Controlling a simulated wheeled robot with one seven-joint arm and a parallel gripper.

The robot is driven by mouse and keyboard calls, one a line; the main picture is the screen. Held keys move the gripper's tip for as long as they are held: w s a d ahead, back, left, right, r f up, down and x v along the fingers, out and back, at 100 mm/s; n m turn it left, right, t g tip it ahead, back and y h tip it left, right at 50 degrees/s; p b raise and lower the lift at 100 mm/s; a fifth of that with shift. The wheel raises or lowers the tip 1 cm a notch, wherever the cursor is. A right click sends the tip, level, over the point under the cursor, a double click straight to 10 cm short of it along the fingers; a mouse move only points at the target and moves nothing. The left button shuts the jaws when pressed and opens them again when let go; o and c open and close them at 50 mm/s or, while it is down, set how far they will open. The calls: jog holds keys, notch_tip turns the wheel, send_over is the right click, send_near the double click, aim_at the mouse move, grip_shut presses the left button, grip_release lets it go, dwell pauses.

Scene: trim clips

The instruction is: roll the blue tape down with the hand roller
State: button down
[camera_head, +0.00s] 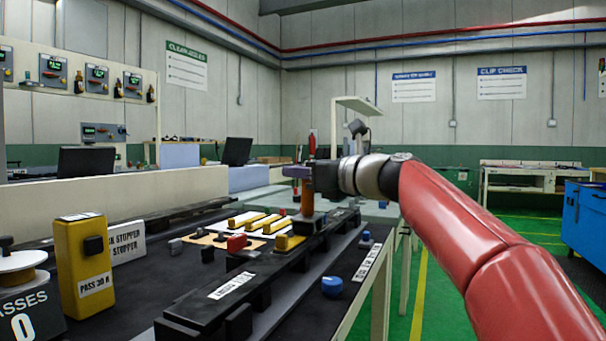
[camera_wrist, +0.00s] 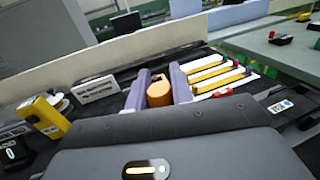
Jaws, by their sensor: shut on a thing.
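My gripper (camera_head: 298,172) is shut on the hand roller (camera_head: 307,197), an orange-brown upright handle. In the wrist view the handle (camera_wrist: 159,94) sits between the two purple finger pads. The roller's lower end is beside or over the long black rail (camera_head: 262,268); I cannot tell whether it touches. A small round blue thing (camera_head: 332,286) lies on the dark bench top at the front right of the rail. I cannot tell whether it is the blue tape, and no blue strip shows clearly on the rail.
Yellow clips (camera_head: 266,224) lie on a pale board behind the rail, with a red block (camera_head: 237,242) near them. A yellow box (camera_head: 83,268), a white sign (camera_head: 127,241) and a spool (camera_head: 18,268) stand at the left. A labelled strip (camera_head: 367,262) runs along the bench's right edge.

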jog(key=shift+s+a+f+b, duration=0.1)
jog(key=shift+s+a+b, duration=0.25)
jog(key=shift+s, duration=0.55)
jog(key=shift+s+a+f+b, duration=0.15)
jog(key=shift+s+a+b, duration=0.2)
jog(key=shift+s, duration=0.5)
jog(key=shift+s+a+f+b, duration=0.1)
jog(key=shift+s+a+b, duration=0.25)
jog(key=shift+s, duration=0.55)
jog(key=shift+w+d, duration=0.1)
